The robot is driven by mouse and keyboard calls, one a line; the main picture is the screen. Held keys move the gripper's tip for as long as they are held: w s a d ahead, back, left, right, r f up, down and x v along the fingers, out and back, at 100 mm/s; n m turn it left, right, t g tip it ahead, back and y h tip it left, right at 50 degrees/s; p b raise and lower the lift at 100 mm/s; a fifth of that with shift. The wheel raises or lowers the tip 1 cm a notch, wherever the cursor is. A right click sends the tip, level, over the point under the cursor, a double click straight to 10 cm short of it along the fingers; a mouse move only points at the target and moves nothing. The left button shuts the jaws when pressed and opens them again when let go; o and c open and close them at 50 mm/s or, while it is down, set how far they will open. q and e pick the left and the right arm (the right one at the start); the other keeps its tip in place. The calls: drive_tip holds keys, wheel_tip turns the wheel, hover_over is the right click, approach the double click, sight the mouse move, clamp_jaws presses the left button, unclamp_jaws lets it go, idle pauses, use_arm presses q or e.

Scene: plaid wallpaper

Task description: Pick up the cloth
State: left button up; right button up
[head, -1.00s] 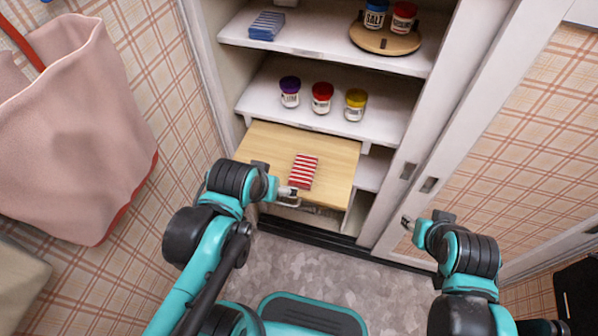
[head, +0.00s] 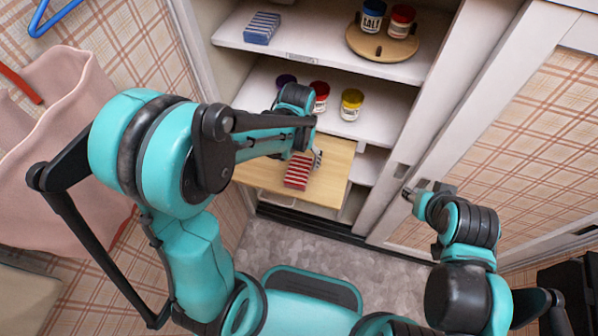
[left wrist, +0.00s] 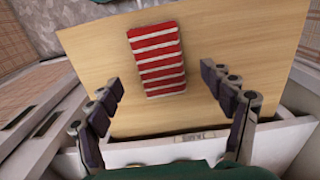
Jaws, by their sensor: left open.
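The cloth (head: 297,172) is a folded red and white striped rectangle lying on a light wooden pull-out board (head: 262,178). It also shows whole in the left wrist view (left wrist: 157,60), flat on the wood. My left gripper (left wrist: 168,112) is open and empty above the board, its two fingers spread to either side of the cloth's line and apart from it. In the head view the left gripper (head: 312,155) is partly hidden by its arm, close by the cloth. My right gripper (head: 412,192) is by the cupboard's right side, far from the cloth, too small to read.
The shelf above the board holds red (head: 320,96) and yellow (head: 351,104) lidded jars and a partly hidden purple one. The top shelf holds a blue striped stack (head: 262,27) and a round wooden tray (head: 384,44) with jars. A pink bag (head: 50,150) hangs at left.

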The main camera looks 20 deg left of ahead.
sight(299, 170)
use_arm(q)
drive_tip(key=f, duration=0.1)
drive_tip(key=f+b, duration=0.1)
drive_tip(key=f, duration=0.1)
drive_tip(key=f+b, duration=0.1)
drive_tip(key=f, duration=0.1)
drive_tip(key=shift+w+d, duration=0.15)
drive_tip(key=shift+w, duration=0.1)
drive_tip(key=c, duration=1.2)
drive_tip(key=shift+c, duration=0.2)
drive_tip(key=shift+r, duration=0.2)
wheel_tip(299, 170, up, 5)
drive_tip(key=shift+f+p, duration=0.2)
drive_tip(key=shift+p, duration=0.95)
drive_tip(key=s+d+r+p, duration=0.3)
drive_tip(key=s+d+r, duration=0.3)
drive_tip(key=d, duration=0.4)
